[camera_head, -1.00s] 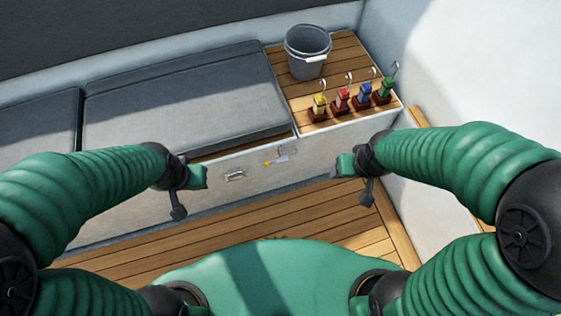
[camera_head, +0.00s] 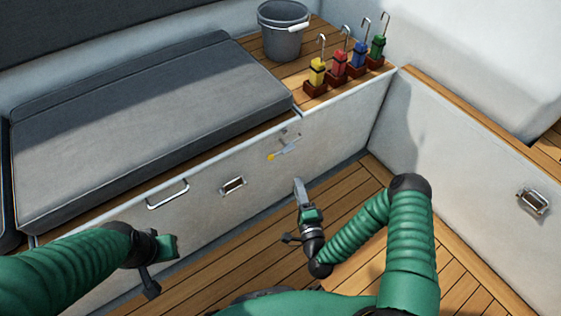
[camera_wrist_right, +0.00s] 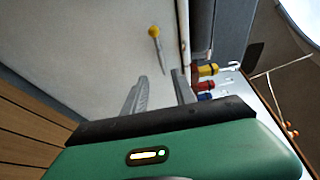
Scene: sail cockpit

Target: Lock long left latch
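The long latch (camera_head: 284,150) is a grey metal lever with a yellow knob, on the pale locker front below the cushion's right end. Its lever lies slantwise, knob at lower left. In the right wrist view the yellow-knobbed latch (camera_wrist_right: 157,45) shows beyond the fingers, apart from them. My right gripper (camera_head: 299,186) is just below the latch in the head view, pointing up toward the locker front. In the wrist view its two fingers (camera_wrist_right: 160,92) are spread with nothing between them. My left gripper (camera_head: 168,246) is at lower left, before the locker; its fingers are not clear.
A metal bar handle (camera_head: 167,195) and a small recessed latch (camera_head: 233,186) are left of the long latch. A grey bucket (camera_head: 283,32) and several coloured handles in wooden blocks stand on the shelf above. Another latch (camera_head: 532,203) is on the right wall. The wooden floor (camera_head: 345,195) is clear.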

